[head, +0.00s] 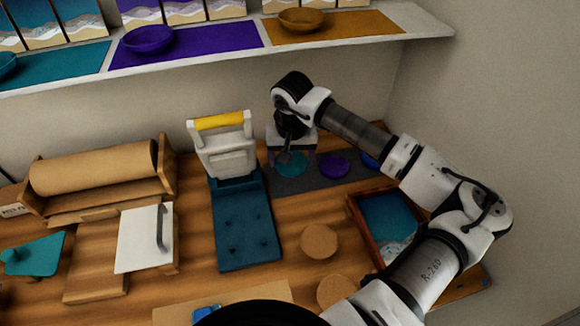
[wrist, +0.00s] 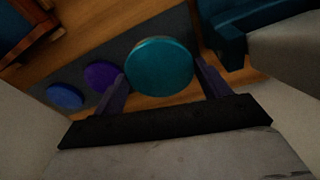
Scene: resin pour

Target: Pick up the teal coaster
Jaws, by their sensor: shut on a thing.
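The teal coaster (wrist: 160,67) is a round disc held between the two fingers of my gripper (wrist: 161,74). In the wrist view it looks much larger than the other discs and overlaps the dark mat's edge, so it seems raised towards the camera. In the head view the teal coaster (head: 291,166) shows below my gripper (head: 292,157), over the left end of the dark grey mat (head: 318,181). The exact gap beneath it is hard to tell.
A purple disc (head: 334,165) and a blue disc (head: 370,160) lie on the mat to the right. A teal press with a yellow handle (head: 219,121) stands close on the left. A framed tray (head: 355,212) and a cork disc (head: 319,241) lie in front. A shelf (head: 226,47) hangs above.

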